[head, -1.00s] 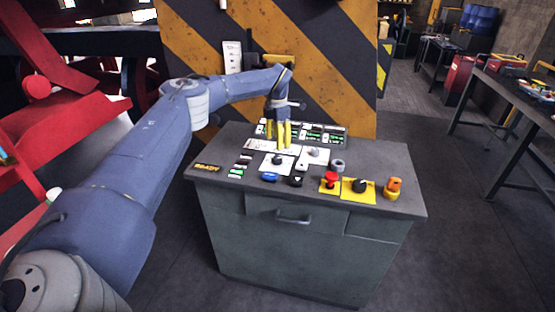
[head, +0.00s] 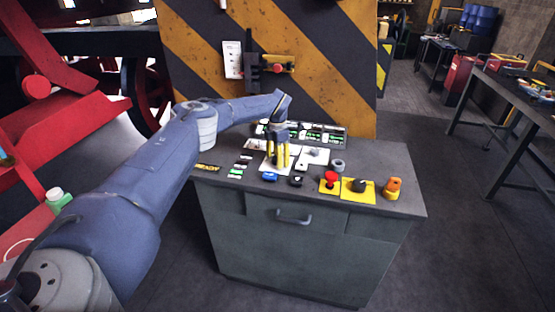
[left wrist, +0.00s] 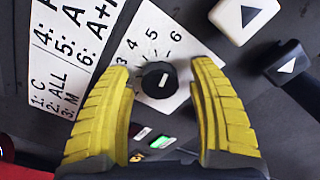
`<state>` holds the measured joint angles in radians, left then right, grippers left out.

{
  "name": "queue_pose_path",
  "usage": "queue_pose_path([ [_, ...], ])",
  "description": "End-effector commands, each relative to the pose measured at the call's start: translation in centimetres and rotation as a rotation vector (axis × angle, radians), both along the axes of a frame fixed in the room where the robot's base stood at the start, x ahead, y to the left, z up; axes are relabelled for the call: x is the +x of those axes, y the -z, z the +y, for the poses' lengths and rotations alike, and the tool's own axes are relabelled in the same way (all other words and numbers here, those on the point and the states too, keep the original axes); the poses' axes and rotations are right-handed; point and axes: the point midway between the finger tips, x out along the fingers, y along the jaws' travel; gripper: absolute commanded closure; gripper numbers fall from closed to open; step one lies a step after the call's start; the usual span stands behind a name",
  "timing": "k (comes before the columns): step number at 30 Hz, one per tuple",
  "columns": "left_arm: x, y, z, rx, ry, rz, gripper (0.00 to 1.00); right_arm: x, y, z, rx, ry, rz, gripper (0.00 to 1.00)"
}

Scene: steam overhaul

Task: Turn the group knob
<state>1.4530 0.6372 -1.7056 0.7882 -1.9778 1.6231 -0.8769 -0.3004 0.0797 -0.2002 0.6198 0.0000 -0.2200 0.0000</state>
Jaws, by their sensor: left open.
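The group knob (left wrist: 159,80) is a round black knob with a white mark, on a white plate (left wrist: 150,38) numbered around it. In the left wrist view it sits between the two yellow fingers of my left gripper (left wrist: 164,92), with a gap on each side. The gripper is open. In the head view my left gripper (head: 279,163) points down over the white plate on the console, and its fingers hide the knob. My right gripper is not in view.
The console top (head: 375,160) also carries a red button (head: 331,177), a black switch on a yellow plate (head: 359,186), an orange knob (head: 393,187) and a lit panel (head: 325,134) at the back.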

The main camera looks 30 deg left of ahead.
Motion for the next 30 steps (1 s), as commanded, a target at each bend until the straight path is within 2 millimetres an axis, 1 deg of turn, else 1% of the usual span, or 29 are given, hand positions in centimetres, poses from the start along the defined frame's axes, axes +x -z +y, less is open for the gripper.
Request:
queue_pose_path([
  [2, -0.01, 0.00, -0.01, 0.000, 0.000, 0.000, 0.41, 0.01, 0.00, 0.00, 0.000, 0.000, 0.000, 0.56],
  [3, -0.01, 0.00, -0.01, 0.000, 0.000, 0.000, 0.43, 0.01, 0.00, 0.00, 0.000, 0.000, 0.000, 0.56],
  [18, -0.01, -0.01, -0.02, 0.000, 0.000, 0.000, 1.00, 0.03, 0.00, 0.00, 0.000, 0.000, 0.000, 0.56],
  [25, 0.00, 0.00, -0.02, 0.000, -0.023, 0.000, 1.00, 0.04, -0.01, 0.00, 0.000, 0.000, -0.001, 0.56],
  [30, 0.02, 0.02, 0.00, 0.000, -0.101, 0.001, 1.00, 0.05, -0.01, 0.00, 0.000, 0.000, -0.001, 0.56],
])
